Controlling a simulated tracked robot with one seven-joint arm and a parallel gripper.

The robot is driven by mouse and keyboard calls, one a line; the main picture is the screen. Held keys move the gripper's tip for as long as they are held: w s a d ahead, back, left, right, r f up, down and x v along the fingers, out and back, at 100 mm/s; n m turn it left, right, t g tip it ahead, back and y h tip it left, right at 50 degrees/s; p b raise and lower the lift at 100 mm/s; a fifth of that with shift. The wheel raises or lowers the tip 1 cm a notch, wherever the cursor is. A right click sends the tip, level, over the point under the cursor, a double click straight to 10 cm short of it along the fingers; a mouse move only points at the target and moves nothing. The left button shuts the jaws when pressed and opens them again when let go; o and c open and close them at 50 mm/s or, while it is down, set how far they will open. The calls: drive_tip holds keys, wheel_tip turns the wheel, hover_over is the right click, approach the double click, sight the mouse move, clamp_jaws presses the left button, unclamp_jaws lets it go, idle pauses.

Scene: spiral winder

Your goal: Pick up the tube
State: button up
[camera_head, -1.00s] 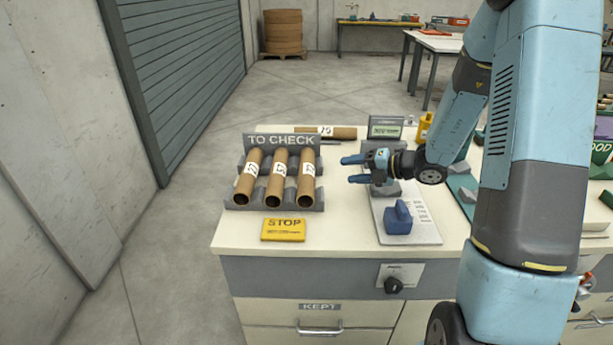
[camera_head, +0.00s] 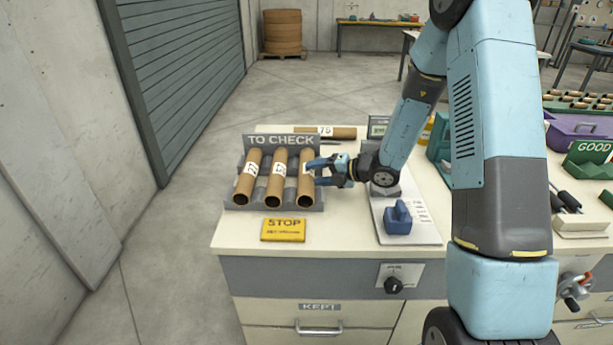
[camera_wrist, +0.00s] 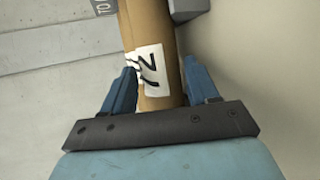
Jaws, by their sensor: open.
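Three brown cardboard tubes with white number labels lie tilted in the grey "TO CHECK" rack (camera_head: 229,199): a left tube (camera_head: 246,180), a middle tube (camera_head: 274,190) and a right tube (camera_head: 306,192). My gripper (camera_head: 312,170) is at the right tube, its blue fingers reaching it from the right. In the wrist view the right tube (camera_wrist: 150,30) runs between the two open fingers (camera_wrist: 155,90), its label facing the camera. Whether the fingers touch it is unclear. Another labelled tube (camera_head: 335,132) lies flat behind the rack.
A blue block-like tool (camera_head: 398,218) sits on a pale plate to the right. A green GOOD bin (camera_head: 590,160) is at the far right. The bench front between sign and plate is clear.

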drive_tip(key=shift+x, duration=1.2)
drive_tip(key=c, duration=0.7)
